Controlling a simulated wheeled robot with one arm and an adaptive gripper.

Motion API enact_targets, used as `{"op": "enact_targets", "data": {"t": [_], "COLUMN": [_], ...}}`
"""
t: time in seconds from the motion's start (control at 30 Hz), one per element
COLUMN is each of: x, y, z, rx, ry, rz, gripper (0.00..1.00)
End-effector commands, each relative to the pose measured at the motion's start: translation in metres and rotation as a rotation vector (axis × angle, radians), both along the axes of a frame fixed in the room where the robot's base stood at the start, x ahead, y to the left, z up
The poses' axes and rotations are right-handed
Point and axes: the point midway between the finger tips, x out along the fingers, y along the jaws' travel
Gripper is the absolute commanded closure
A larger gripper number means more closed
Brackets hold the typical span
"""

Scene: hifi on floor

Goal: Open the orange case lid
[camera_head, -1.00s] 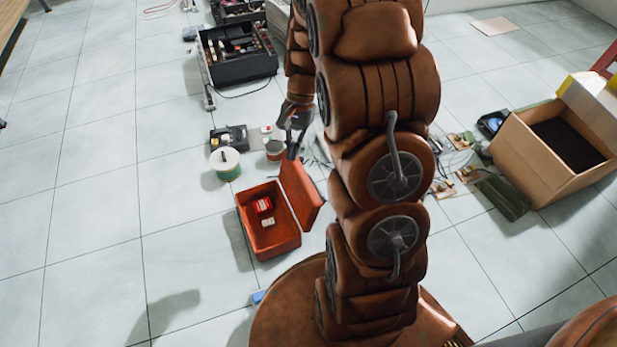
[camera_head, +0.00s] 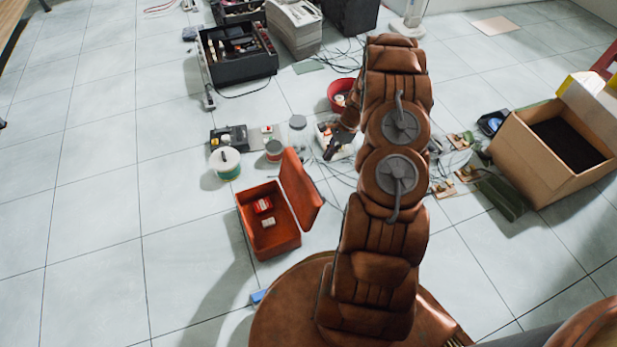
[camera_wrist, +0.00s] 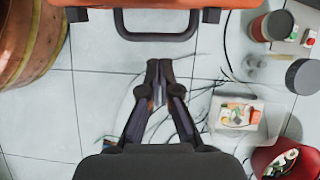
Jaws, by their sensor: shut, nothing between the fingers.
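The orange case (camera_head: 268,243) stands on the tiled floor just left of my arm's base, and small red and white boxes (camera_head: 265,208) lie inside it. Its lid (camera_head: 300,190) is raised and leans back to the right, away from the opening. My gripper (camera_head: 330,155) is beyond the lid, to its upper right, apart from it. In the wrist view my gripper (camera_wrist: 159,68) has its fingers together with nothing between them. The case's orange edge and its dark handle (camera_wrist: 157,27) show at the top of that view, apart from the fingertips.
A green and white tub (camera_head: 225,165), a small tin (camera_head: 274,151) and a clear jar (camera_head: 298,130) stand behind the case. A red bowl (camera_head: 341,95) and loose cables lie further back. A cardboard box (camera_head: 545,155) stands at right. The floor at left is clear.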

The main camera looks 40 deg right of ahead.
Motion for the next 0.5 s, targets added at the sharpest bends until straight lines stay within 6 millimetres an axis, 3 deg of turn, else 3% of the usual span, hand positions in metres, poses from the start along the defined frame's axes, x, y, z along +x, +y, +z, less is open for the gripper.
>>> {"op": "enact_targets", "data": {"t": [0.23,0.5], "x": [-0.002,0.001], "y": [-0.01,0.005], "z": [-0.021,-0.051], "rx": [0.012,0.013], "ry": [0.005,0.007], "rz": [-0.056,-0.055], "gripper": [1.0,1.0]}}
